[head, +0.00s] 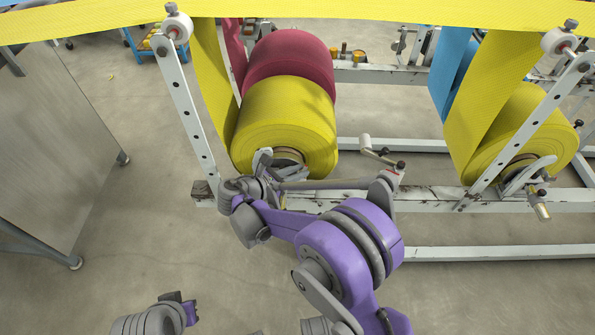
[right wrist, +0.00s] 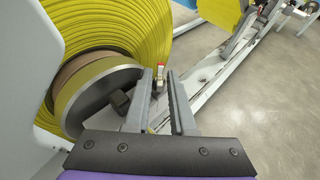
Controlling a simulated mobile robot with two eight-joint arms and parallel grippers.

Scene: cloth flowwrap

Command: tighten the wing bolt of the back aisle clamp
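A yellow roll (head: 285,125) sits on the near side of the white stand, with a light grey clamp arm (head: 262,160) at its core. My right gripper (head: 272,182) is at this core end and hides much of the clamp in the head view. In the right wrist view the fingers of my right gripper (right wrist: 160,105) are apart, with no thing clearly held. A dark block (right wrist: 120,103) shows at the core end beside the left finger; I cannot tell whether it is the wing bolt. My left arm shows only partly at the bottom left; its fingers cannot be made out.
A second yellow roll (head: 520,130) with its own grey clamp (head: 527,176) is at the right. A red roll (head: 290,65) is behind the first one. A crank handle (head: 378,152) stands by the white rail (head: 430,200). A grey metal panel (head: 50,130) is at the left.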

